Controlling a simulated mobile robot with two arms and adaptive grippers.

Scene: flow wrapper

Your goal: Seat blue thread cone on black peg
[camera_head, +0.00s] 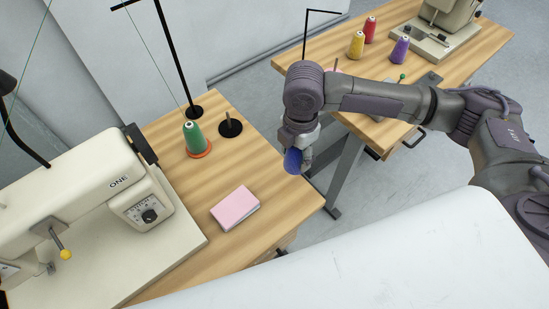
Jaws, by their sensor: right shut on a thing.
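The blue thread cone (292,161) is held in my right gripper (299,158), near the right edge of the nearer wooden table. The cone is tilted and partly hidden by the fingers. The black peg (229,124) stands up from a round black base on that table, beside the green cone, with nothing on it. The gripper and cone are to the right of the peg and apart from it. My left gripper is not in view.
A green thread cone (194,138) sits on an orange base. A pink block (235,208) lies on the table (190,200). A white sewing machine (90,205) fills the left. A black thread stand (176,55) rises behind. A second table (455,60) holds several cones.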

